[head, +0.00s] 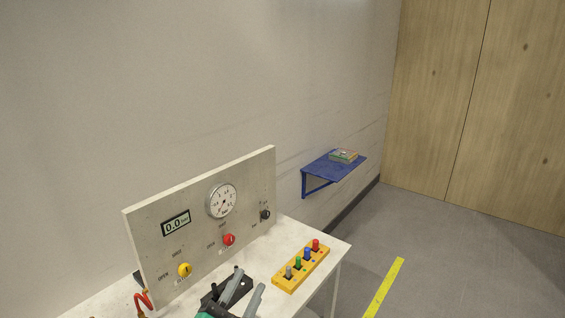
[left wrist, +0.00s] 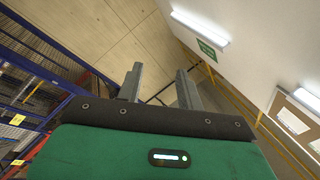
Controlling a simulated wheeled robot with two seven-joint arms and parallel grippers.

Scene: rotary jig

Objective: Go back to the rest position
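My left gripper (head: 246,292) is at the bottom middle of the head view, in front of the white panel and over the table. Its two grey fingers are spread apart with nothing between them. In the left wrist view the same fingers (left wrist: 160,88) stand apart and empty, with wall and ceiling behind them. My right gripper is in neither view. The white panel (head: 145,232) stands upright on the table (head: 335,248). It carries a round gauge (head: 222,201), a display reading 0.0 (head: 176,223), a yellow knob (head: 185,270), a red knob (head: 229,239) and a black knob (head: 265,214).
A yellow block (head: 287,284) with several coloured pegs lies right of my left gripper. A blue wall shelf (head: 325,170) holds a small box (head: 343,156). The floor right of the table is clear, with a yellow stripe (head: 384,287).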

